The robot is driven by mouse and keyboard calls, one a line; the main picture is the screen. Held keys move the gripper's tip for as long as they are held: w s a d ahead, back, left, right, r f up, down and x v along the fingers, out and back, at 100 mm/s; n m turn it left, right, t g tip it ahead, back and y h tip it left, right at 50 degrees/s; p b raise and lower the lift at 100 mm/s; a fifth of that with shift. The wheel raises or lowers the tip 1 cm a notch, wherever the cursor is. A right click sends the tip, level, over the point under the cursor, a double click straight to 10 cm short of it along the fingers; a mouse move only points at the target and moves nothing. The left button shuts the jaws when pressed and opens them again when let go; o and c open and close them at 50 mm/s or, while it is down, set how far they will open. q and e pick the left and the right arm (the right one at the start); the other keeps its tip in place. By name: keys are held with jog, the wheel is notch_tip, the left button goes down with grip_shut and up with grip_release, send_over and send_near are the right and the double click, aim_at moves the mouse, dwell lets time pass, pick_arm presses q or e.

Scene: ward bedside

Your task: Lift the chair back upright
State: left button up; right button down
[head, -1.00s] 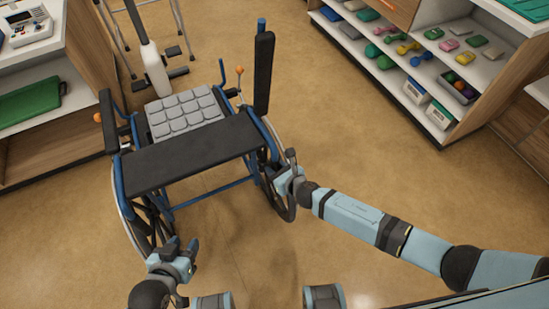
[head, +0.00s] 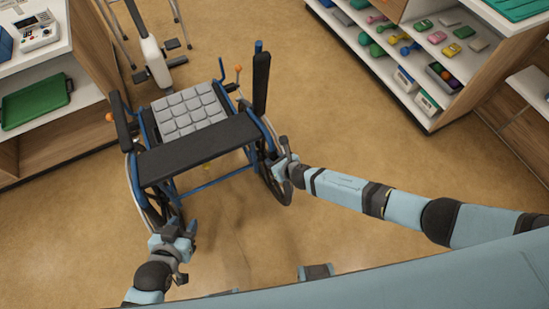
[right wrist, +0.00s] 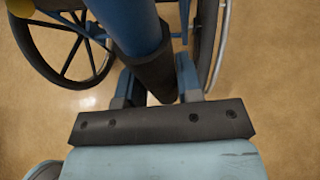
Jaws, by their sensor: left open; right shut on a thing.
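The wheelchair has a blue frame, a grey padded seat cushion (head: 190,110) and a black back panel (head: 198,150), seen from behind and above in the head view. The back panel lies across the near side of the seat. My right gripper (head: 283,161) is at the right rear of the chair. In the right wrist view it (right wrist: 158,88) is shut on the dark grip (right wrist: 158,75) at the end of a blue tube. My left gripper (head: 184,232) is open and empty, near the chair's left rear side. The left push handle is hard to make out.
A shelf with dumbbells (head: 410,48) and boxes stands at the upper right. A cabinet with a green tray (head: 36,102) stands at the left. A white and grey stand (head: 150,55) is beyond the chair. The floor (head: 350,130) right of the chair is clear.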

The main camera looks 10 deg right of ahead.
jog(key=shift+w+r, duration=0.1)
jog(key=c, duration=0.8)
grip_release()
jog(key=shift+s+d+r, duration=0.2)
jog(key=shift+s+r, duration=0.05)
jog(key=shift+s, duration=0.1)
jog(key=p+v, duration=0.2)
jog(key=v, duration=1.1)
jog(key=shift+f, duration=0.1)
